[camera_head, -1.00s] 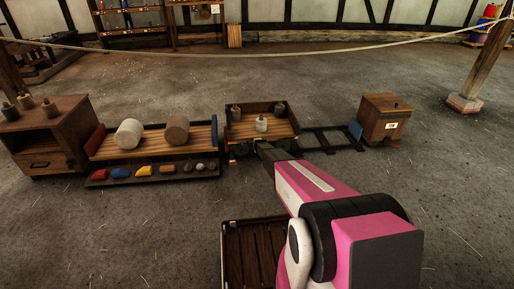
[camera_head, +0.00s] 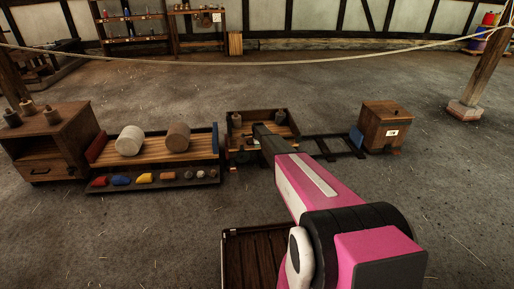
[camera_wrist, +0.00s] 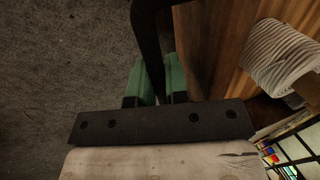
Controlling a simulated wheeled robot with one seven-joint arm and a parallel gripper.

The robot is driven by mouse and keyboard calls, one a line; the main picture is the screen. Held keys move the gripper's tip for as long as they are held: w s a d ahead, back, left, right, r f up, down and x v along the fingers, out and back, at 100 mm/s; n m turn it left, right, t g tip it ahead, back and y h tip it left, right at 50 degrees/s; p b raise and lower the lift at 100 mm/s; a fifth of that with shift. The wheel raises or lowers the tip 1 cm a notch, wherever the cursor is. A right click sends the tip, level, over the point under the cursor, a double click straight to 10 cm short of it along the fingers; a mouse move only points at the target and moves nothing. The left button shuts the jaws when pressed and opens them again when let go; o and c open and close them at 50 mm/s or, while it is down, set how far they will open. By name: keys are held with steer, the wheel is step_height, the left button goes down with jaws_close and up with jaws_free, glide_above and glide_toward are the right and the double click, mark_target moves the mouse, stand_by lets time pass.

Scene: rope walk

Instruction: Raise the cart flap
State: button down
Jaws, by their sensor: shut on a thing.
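The small wooden cart (camera_head: 288,116) stands in the middle of the head view, with its long back wall and side walls up. My gripper (camera_head: 260,130) reaches its near side and hides part of the inside. In the wrist view my gripper's (camera_wrist: 160,72) green pads are closed on either side of a dark bar, which seems to be the edge of the cart flap (camera_wrist: 148,35). The flap's full angle is hidden by my arm. A white rope coil (camera_wrist: 278,58) stands on the cart's wooden floor, to the right of the bar.
Left of the cart is a long tray (camera_head: 170,178) with two rollers and several small coloured pieces. A wooden cabinet (camera_head: 45,145) stands far left. A dark ladder-like rail (camera_head: 330,144) leads to a wooden box (camera_head: 386,125) at right. A rope (camera_head: 250,62) hangs across the back.

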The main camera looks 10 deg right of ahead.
steer(key=shift+w+a, duration=0.1)
steer(key=shift+w, duration=0.3)
steer(key=shift+w+r, duration=0.1)
steer(key=c, duration=1.4)
jaws_free()
steer(key=shift+r, duration=0.15)
steer(key=shift+s+r, duration=0.2)
steer(key=shift+r, duration=0.1)
steer(key=v, duration=1)
steer(key=shift+s, duration=0.1)
